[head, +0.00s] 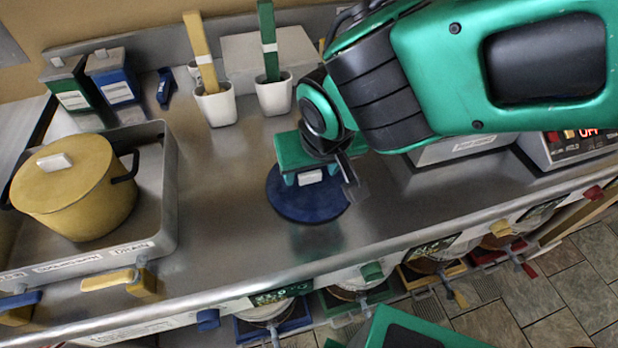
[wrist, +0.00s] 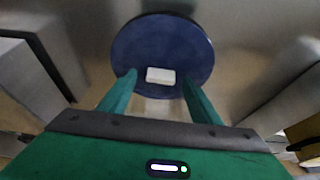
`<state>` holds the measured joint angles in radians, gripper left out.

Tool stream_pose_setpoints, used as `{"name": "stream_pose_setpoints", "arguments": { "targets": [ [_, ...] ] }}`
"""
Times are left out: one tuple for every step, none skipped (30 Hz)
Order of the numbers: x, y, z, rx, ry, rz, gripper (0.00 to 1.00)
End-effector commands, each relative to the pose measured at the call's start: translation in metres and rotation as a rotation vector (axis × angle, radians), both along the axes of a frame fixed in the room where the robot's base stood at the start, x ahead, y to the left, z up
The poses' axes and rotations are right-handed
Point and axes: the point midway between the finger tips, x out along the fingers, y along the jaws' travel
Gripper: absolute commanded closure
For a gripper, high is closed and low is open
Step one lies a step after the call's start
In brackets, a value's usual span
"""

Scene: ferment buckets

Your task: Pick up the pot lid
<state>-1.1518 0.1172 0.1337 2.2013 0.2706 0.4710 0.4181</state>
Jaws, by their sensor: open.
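A round blue pot lid (head: 305,208) lies flat on the steel counter with a small white knob on top. It also shows in the wrist view (wrist: 162,48), where its white knob (wrist: 160,75) sits between my two fingers. My green gripper (head: 312,180) is directly over the lid in the head view and hides part of it. In the wrist view my gripper (wrist: 160,82) is open, with one finger on each side of the knob and a gap on both sides. I cannot tell the exact height of the fingertips above the lid.
A yellow lidded pot (head: 80,190) stands in a steel tray (head: 165,200) at left. Two white cups (head: 215,105) with upright handles, green and blue boxes (head: 112,78) and a grey block stand at the back. The counter left of the lid is clear.

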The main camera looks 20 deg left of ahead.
Motion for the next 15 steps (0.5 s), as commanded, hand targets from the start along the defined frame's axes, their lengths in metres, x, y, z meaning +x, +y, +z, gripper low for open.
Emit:
{"name": "stream_pose_setpoints", "arguments": {
  "targets": [
    [0.0008, 0.0009, -0.0038, -0.001, 0.001, 0.001, 0.42],
    [0.0011, 0.0012, -0.0051, -0.001, 0.001, 0.001, 0.42],
    [0.0014, 0.0015, -0.006, -0.001, 0.001, 0.001, 0.42],
    [0.0015, 0.0016, -0.0063, 0.0, 0.0, 0.001, 0.42],
    [0.0016, 0.0017, -0.0064, 0.0, 0.0, 0.001, 0.42],
    [0.0016, 0.0018, -0.0063, 0.0, 0.0, 0.001, 0.42],
    [0.0015, 0.0019, -0.0062, 0.0, 0.0, 0.001, 0.42],
    [0.0014, 0.002, -0.0062, 0.0, 0.0, 0.001, 0.42],
    [0.0013, 0.002, -0.0062, 0.0, 0.0, 0.002, 0.42],
    [0.0012, 0.0022, -0.0061, 0.0, 0.0, 0.002, 0.47],
    [0.0011, 0.0022, -0.0061, 0.0, 0.0, 0.002, 0.54],
    [0.0011, 0.0023, -0.0061, 0.0, 0.0, 0.002, 0.64],
    [0.001, 0.0024, -0.0061, 0.0, 0.0, 0.002, 0.71],
    [0.0009, 0.0025, -0.0061, 0.0, 0.0, 0.003, 0.78],
    [0.0008, 0.0025, -0.006, 0.0, 0.0, 0.003, 0.88]
  ]
}}
